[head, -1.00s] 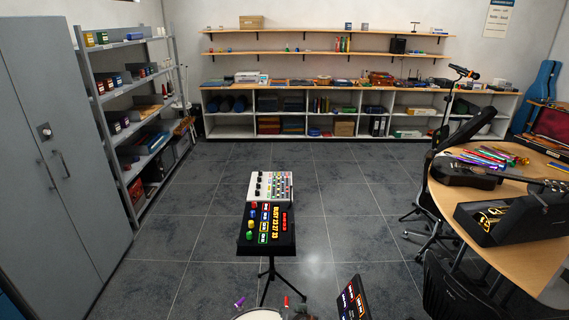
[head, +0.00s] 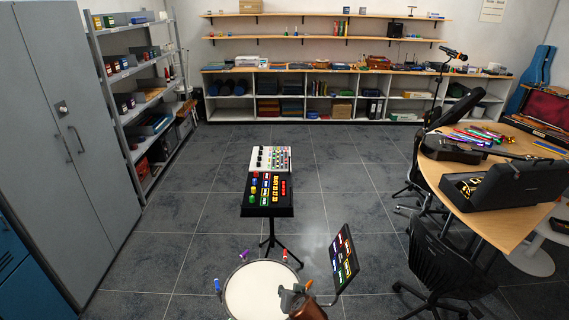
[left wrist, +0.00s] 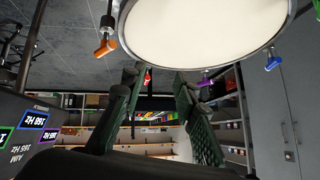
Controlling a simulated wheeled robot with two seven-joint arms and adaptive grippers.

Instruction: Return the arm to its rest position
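My left gripper (left wrist: 157,78) shows in the left wrist view, its two dark green ribbed fingers spread apart with nothing between them. A round white drum head (left wrist: 205,25) fills the top of that view, just past the fingertips. I cannot tell whether they touch. The drum (head: 262,292) also shows at the bottom of the head view, with coloured clamps on its rim. My right gripper is in no view.
A pad controller (head: 268,194) stands on a tripod beyond the drum. A tilted lit panel (head: 344,258) is right of the drum. A grey cabinet (head: 75,140) is at left, and a desk (head: 500,225) with a black chair (head: 440,275) at right. Open tiled floor lies between.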

